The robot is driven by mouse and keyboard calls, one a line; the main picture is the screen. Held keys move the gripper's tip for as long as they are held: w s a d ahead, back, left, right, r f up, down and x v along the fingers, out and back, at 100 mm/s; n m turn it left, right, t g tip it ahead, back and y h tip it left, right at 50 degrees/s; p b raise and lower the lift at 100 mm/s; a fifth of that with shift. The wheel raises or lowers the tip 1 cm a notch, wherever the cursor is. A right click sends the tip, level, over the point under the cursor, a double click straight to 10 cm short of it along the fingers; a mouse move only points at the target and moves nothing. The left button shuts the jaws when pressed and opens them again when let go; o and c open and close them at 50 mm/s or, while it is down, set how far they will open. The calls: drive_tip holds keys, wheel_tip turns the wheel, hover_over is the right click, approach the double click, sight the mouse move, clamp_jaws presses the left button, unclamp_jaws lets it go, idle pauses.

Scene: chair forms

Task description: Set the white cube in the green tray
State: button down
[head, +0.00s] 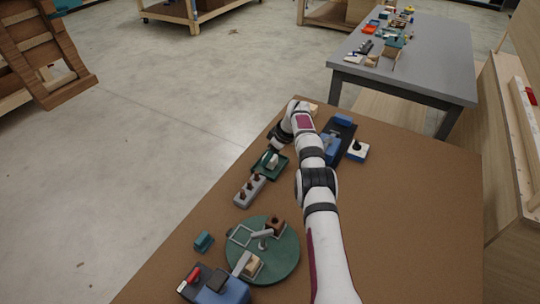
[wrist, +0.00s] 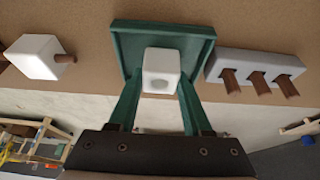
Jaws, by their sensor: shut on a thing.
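The white cube (wrist: 161,70) is held between the green fingers of my gripper (wrist: 160,88) in the wrist view. The gripper is shut on it. The green tray (wrist: 203,42) lies directly behind the cube in that view, with a raised rim. In the head view the tray (head: 283,164) is on the brown table left of my arm, and the cube (head: 269,159) shows over its inside. My gripper (head: 273,151) reaches down over the tray. I cannot tell whether the cube touches the tray floor.
A grey block with brown pegs (wrist: 255,66) stands close beside the tray; it also shows in the head view (head: 249,191). A white block with a brown peg (wrist: 35,57) is on the other side. A green round board (head: 285,250) holds several parts nearer the front.

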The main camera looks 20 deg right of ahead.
drive_tip(key=shift+f, duration=0.2)
unclamp_jaws()
drive_tip(key=shift+r, duration=3)
